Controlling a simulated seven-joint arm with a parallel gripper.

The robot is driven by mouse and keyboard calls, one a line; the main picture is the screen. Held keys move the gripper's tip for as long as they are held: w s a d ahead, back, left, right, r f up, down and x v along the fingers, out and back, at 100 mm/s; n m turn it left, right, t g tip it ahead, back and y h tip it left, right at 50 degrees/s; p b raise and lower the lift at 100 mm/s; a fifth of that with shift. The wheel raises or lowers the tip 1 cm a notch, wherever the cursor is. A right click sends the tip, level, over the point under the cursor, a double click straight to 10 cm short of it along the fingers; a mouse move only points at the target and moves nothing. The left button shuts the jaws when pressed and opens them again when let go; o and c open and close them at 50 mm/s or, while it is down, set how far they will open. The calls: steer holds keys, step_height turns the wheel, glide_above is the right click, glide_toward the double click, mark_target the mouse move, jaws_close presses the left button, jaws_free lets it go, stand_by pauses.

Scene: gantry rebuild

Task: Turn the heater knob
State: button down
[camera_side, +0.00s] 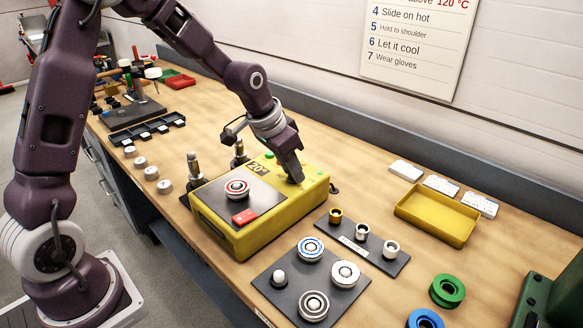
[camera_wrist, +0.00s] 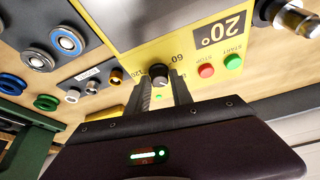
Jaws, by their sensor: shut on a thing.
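The yellow heater box (camera_side: 265,223) stands on the bench, with a dark plate and a display reading 20° on its top. In the wrist view the black heater knob (camera_wrist: 159,71) with a light pointer mark sits between my fingers, by printed numbers including 60 and 120. My gripper (camera_side: 294,179) reaches down to the heater's top and is shut on the knob; it also shows in the wrist view (camera_wrist: 162,82). In the side view my gripper hides the knob.
In the wrist view a red stop button (camera_wrist: 206,71) and a green start button (camera_wrist: 232,61) are close beside my fingers. A dark tray (camera_side: 288,312) with bearings, a holder with small rings (camera_side: 361,231) and an empty yellow tray (camera_side: 437,213) stand to the right.

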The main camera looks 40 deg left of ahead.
mark_target(281, 186)
stand_by(0.3)
steer(key=c, duration=1.1)
jaws_free()
steer(key=shift+c, duration=0.2)
steer(key=shift+r, duration=0.1)
steer(key=v, duration=0.6)
steer(key=shift+s+r, duration=0.2)
steer(key=shift+r, duration=0.2)
steer(key=s+d+r+n, duration=0.1)
steer(key=s+r, duration=0.2)
steer(key=s, duration=1)
steer(key=s+d+r+n+t, duration=0.1)
steer(key=s+r, duration=0.3)
steer(key=s, duration=1)
steer(key=shift+d+y, duration=0.25)
steer(key=shift+y, duration=0.15)
